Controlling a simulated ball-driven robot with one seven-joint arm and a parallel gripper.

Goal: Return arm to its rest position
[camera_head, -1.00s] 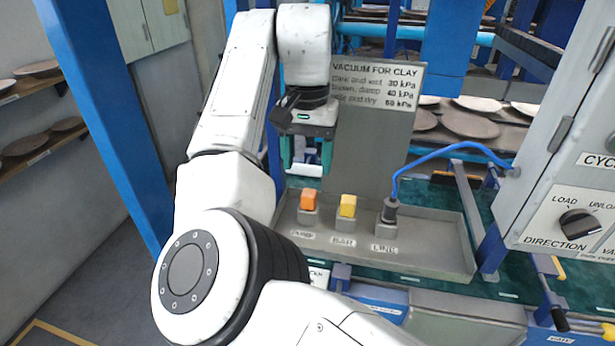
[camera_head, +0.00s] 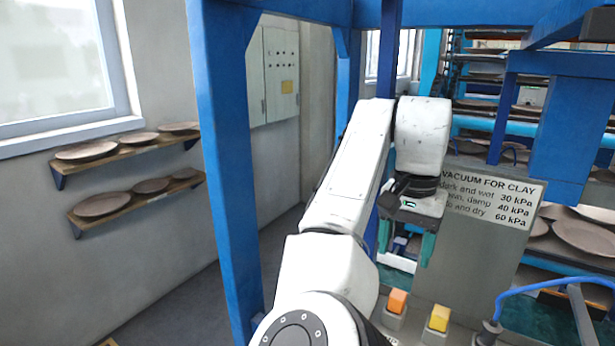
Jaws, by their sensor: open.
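My gripper (camera_head: 405,247) hangs at the end of my white arm, right of centre in the head view. Its two green fingers point down and stand apart, with nothing seen between them. It is in front of the grey panel with the vacuum sign (camera_head: 491,197), above and behind an orange block (camera_head: 397,301) and a yellow block (camera_head: 440,318). The arm is bent, with its upper link raised and the wrist hanging down. The lower arm is cut off by the bottom edge of the picture.
A blue post (camera_head: 228,160) stands left of my arm. Wall shelves (camera_head: 135,205) with several plates are further left. A blue hose (camera_head: 545,287) arches at the lower right. Plate racks (camera_head: 485,75) fill the back right. The floor between shelves and post is clear.

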